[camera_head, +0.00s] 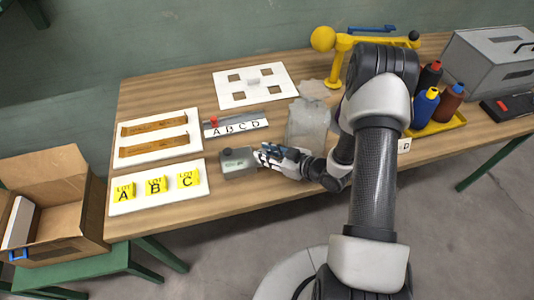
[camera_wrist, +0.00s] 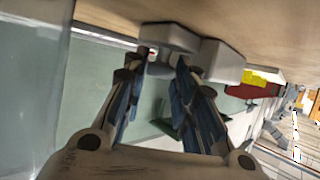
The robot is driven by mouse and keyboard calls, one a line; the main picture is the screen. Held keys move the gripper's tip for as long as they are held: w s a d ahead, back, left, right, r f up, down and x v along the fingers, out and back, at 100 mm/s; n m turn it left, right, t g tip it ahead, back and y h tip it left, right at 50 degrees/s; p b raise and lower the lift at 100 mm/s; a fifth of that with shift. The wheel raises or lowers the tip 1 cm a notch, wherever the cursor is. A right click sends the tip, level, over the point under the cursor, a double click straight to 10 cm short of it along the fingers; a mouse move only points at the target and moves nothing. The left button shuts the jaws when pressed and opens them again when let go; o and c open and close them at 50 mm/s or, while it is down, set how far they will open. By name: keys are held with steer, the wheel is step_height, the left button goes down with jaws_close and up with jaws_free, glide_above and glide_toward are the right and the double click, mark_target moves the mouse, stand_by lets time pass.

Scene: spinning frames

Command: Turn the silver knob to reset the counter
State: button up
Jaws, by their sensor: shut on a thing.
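The counter (camera_head: 238,162) is a small grey box with a pale display, near the front edge of the table in the head view. My gripper (camera_head: 264,156) reaches it from the right, and its fingertips are at the counter's right side. In the wrist view, pale grey blocks of the counter (camera_wrist: 222,62) lie just past my fingertips. My gripper (camera_wrist: 166,60) is shut on the silver knob (camera_wrist: 160,70), which shows only as a small grey piece between the blue-padded fingers. The knob is hidden in the head view, and its turn angle cannot be told.
A white board with yellow lot blocks (camera_head: 157,185) lies left of the counter. A lettered strip with a red piece (camera_head: 236,126) lies behind it. A translucent container (camera_head: 308,122) stands close behind my gripper. An open cardboard box (camera_head: 68,200) is at the left.

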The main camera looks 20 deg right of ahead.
steer(key=shift+s+a+m+t+h+b, duration=0.15)
steer(key=shift+m+t+h+b, duration=0.15)
steer(key=shift+m+t+h, duration=0.25)
steer(key=shift+a+m+t+h+b, duration=0.15)
steer(key=shift+m+t+h+b, duration=0.15)
steer(key=shift+m+h, duration=0.3)
steer(key=shift+m+t+h, duration=0.25)
steer(key=shift+m+h, duration=0.1)
steer(key=shift+m, duration=0.1)
steer(key=shift+d, duration=0.1)
steer(key=o, duration=0.8)
steer(key=shift+c, duration=0.2)
steer(key=shift+v, duration=4.05)
